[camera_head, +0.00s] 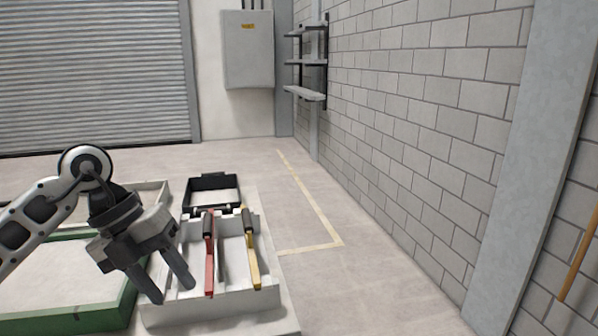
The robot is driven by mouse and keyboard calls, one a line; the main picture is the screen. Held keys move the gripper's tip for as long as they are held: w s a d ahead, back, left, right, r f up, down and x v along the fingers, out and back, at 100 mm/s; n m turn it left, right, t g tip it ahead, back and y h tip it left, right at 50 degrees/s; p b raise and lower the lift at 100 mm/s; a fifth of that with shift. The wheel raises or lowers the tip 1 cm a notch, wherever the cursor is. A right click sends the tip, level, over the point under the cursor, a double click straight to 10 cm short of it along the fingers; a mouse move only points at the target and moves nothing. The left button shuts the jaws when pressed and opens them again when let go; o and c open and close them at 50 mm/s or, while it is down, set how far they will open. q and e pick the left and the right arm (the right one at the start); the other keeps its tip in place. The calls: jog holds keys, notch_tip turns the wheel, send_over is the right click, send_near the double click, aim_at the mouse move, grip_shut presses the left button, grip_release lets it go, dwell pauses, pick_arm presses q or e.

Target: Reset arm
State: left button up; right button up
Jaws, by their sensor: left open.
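My left arm comes in from the left, and its gripper (168,288) hangs open and empty, fingers pointing down. The gripper is in front of the left part of a white stand (205,308) and hides some of it. A red bar (209,262) and a yellow bar (253,262), each with a dark upper part, lie on the stand to the right of the fingers, apart from them. My right gripper is not in view.
A green-edged bed (75,318) with a pale inside lies at the lower left, partly behind my arm. A black open frame (212,191) stands behind the white stand. A block wall (420,130) bounds the right. Floor between stand and wall is clear.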

pick_arm(q)
jog(key=s+d+n+h, duration=0.1)
jog(key=s+d+h, duration=0.2)
jog(key=d+h, duration=0.45)
jog(key=s+d+h, duration=0.3)
jog(key=d+h, duration=0.4)
jog(key=d, duration=0.2)
jog(key=w+a+f+n+t+y, duration=0.1)
jog(key=a+f+n+t+y, duration=0.4)
jog(key=n+t, duration=0.55)
jog(key=w+a+f+n+t+y, duration=0.15)
jog(key=f+n+t+y, duration=0.45)
jog(key=n, duration=0.8)
jog(key=s+a+f+n+g+y, duration=0.2)
jog(key=s+f, duration=0.4)
jog(key=f, duration=0.3)
jog(key=s+a+f+n+g+y, duration=0.3)
jog(key=s+f+n+g, duration=0.1)
jog(key=s+f, duration=0.3)
notch_tip(320, 180, down, 2)
jog(key=shift+s+f, duration=0.1)
jog(key=shift+s, duration=0.05)
jog(key=shift+n+y, duration=0.25)
